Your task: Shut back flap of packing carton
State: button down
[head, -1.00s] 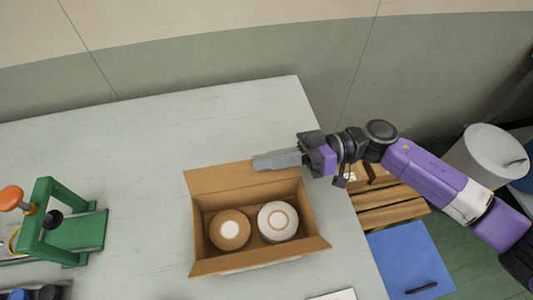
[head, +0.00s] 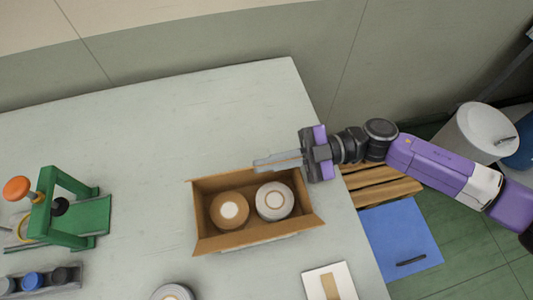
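The brown packing carton (head: 258,240) stands on the pale table, open at the top. Two round rolls sit inside it, a brown one (head: 229,210) at left and a whiter one (head: 274,201) at right. Its back flap (head: 222,176) shows as a thin band along the far edge, nearly upright. My gripper (head: 256,165) lies over the right half of that flap, fingers pointing left. A thin brown strip shows between the two fingers; I cannot tell whether they pinch the flap edge or it only shows through the gap.
A green fixture (head: 85,215) with an orange knob stands at left. Another roll (head: 172,292) and a white square with a tan strip (head: 330,284) lie near the front. The table behind the carton is clear. A wooden pallet (head: 385,187) is on the floor at right.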

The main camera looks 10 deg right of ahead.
jog(key=n, duration=0.1)
jog(key=s+f+n, duration=0.1)
jog(key=shift+s+n+b, duration=0.1)
jog(key=shift+n+b, duration=0.25)
jog(key=shift+n, duration=0.05)
jog(key=shift+s+f+n+b, duration=0.25)
jog(key=shift+n+b, duration=0.1)
jog(key=shift+n, duration=0.55)
jog(key=shift+s+f+n+b, duration=0.25)
jog(key=shift+n+b, duration=0.05)
jog(key=shift+n, duration=0.6)
jog(key=c, duration=1.6)
grip_release()
jog(key=shift+c, duration=0.2)
jog(key=shift+f, duration=0.1)
